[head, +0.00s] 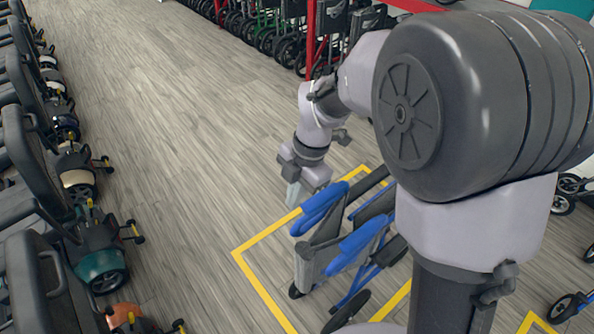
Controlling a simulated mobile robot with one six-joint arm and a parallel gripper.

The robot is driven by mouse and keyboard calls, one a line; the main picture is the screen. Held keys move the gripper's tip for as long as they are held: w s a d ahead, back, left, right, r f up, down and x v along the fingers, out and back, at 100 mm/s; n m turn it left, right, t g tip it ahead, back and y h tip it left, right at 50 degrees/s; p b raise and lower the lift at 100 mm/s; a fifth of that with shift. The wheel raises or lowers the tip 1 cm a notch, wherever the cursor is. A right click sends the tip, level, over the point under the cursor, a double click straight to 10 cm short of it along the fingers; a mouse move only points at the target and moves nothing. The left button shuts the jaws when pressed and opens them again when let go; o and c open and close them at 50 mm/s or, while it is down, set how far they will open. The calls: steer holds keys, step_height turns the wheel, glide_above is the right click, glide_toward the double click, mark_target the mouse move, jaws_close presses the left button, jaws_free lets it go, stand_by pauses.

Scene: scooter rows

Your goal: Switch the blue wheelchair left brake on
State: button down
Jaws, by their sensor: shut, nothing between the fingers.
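The blue wheelchair (348,246) stands in the lower middle of the head view, inside a yellow floor outline. Its blue armrest pads, grey side panel and dark wheels show, and my arm covers its right part. I cannot make out the left brake lever or its position. My gripper (292,196) points down at the far left side of the wheelchair, just beyond the end of the farther blue pad. It is shut and empty. Whether its tips touch the chair cannot be told from this view.
A row of mobility scooters (98,250) lines the left edge. Folded wheelchairs (270,28) stand along a red rack at the back. Yellow tape (265,288) marks the floor. The wooden floor (165,130) between the rows is clear. More wheels show at the right edge.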

steer(key=shift+a+f, duration=0.1)
steer(key=shift+a, duration=0.05)
steer(key=shift+f, duration=0.1)
steer(key=b, duration=0.5)
glide_above(292, 231)
steer(key=s+a, duration=0.2)
steer(key=d+x, duration=0.2)
steer(key=x, duration=0.7)
steer(key=f, duration=0.1)
steer(key=w+d+f, duration=0.1)
steer(key=w+f+b, duration=0.1)
steer(key=f, duration=0.1)
steer(key=shift+w+d, duration=0.15)
steer(key=shift+d, duration=0.25)
